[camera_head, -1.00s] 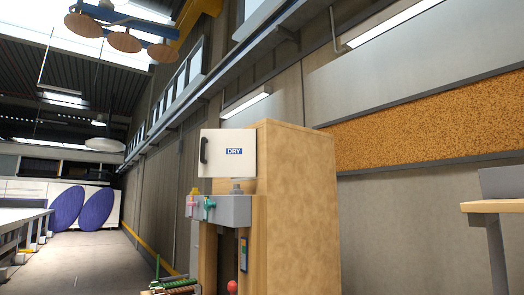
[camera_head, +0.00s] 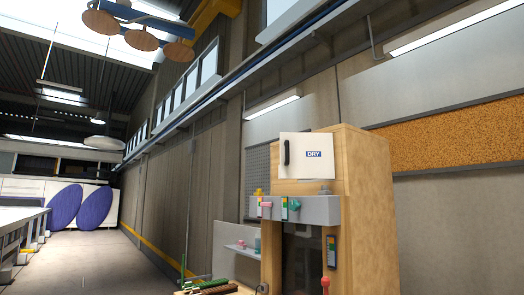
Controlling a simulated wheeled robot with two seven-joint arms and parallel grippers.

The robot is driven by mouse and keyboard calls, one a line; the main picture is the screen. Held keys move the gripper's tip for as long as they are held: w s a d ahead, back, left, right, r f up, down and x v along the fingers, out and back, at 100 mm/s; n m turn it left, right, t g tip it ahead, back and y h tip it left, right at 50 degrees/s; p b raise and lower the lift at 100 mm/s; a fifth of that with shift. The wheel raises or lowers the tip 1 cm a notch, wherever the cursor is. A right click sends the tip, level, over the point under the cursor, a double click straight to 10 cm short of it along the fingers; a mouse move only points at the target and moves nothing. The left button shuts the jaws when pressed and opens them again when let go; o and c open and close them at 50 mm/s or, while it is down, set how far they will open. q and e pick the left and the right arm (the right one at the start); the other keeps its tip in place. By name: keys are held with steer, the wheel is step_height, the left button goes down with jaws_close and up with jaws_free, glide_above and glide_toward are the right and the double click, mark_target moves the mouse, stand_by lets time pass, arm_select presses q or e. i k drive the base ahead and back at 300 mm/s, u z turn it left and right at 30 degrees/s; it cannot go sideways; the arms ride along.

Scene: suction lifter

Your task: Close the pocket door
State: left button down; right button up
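A white door panel marked "DRY" (camera_head: 307,156), with a black vertical handle (camera_head: 287,152) near its left edge, shows at the upper front of a wooden cabinet (camera_head: 365,200). I take this panel as the pocket door. I cannot tell how far it is open, as no gap or interior is clear around it. Below the panel, a grey ledge (camera_head: 320,209) crosses the cabinet front, with a darker recess (camera_head: 303,255) under it. Neither of my grippers is in view.
Small coloured fittings (camera_head: 293,205) sit on the ledge's front. A red knob (camera_head: 325,283) is low on the cabinet's right side. Green and brown items (camera_head: 212,287) lie at the bottom, left of the cabinet. Open floor (camera_head: 95,262) runs along the left.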

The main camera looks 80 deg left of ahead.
mark_target(303, 156)
steer(key=u, duration=1.1)
